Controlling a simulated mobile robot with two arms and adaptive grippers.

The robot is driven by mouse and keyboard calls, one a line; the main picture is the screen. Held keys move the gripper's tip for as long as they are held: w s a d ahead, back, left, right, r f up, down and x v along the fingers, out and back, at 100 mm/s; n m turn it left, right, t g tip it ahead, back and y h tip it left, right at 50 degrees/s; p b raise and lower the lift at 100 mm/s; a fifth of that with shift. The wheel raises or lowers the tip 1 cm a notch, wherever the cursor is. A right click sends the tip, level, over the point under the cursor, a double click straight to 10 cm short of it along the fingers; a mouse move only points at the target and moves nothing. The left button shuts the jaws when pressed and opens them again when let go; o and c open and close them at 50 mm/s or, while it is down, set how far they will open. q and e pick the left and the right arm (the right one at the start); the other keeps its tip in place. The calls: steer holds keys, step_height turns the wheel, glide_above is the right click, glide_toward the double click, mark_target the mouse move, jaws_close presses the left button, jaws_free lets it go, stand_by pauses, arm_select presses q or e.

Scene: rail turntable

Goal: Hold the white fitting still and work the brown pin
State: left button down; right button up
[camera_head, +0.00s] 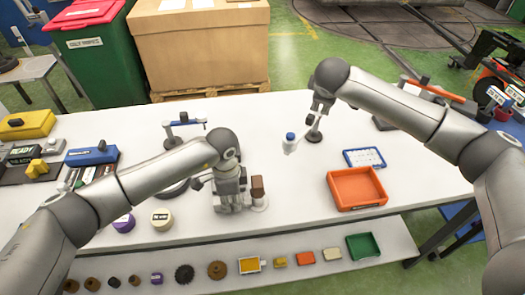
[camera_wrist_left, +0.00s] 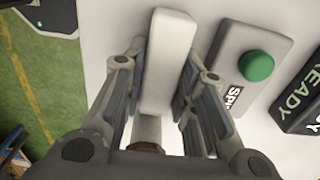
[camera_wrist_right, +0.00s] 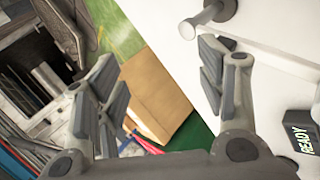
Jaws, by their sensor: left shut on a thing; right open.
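The brown pin (camera_head: 257,183) stands upright at the front middle of the table in the head view, on the small white fitting (camera_head: 260,205). My left gripper (camera_head: 236,200) is beside it, to its left. In the left wrist view a long white part of the fitting (camera_wrist_left: 169,60) lies between the fingers of my left gripper (camera_wrist_left: 160,95), which is shut on it. A bit of brown (camera_wrist_left: 147,147) shows at the bottom, mostly hidden by the gripper. My right gripper (camera_head: 318,105) is farther back; in the right wrist view (camera_wrist_right: 160,95) it is open and empty.
An orange tray (camera_head: 357,188) and a blue-rimmed tray (camera_head: 364,158) stand to the right. Several small parts line the front shelf (camera_head: 330,235).

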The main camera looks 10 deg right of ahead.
steer(key=s+a+f+n+g+y, duration=0.1)
steer(key=s+a+g+y, duration=0.1)
steer(key=s+a, duration=0.35)
steer(key=s+a+n+g+y, duration=0.1)
steer(key=s+a+n+g, duration=0.15)
steer(key=a, duration=0.55)
steer(key=n+g, duration=0.3)
steer(key=g, duration=0.1)
glide_toward(262, 183)
steer(key=shift+w+d, duration=0.25)
step_height(262, 183, down, 11)
steer(key=shift+f, duration=0.1)
steer(key=shift+w, duration=0.1)
steer(key=c, duration=1.2)
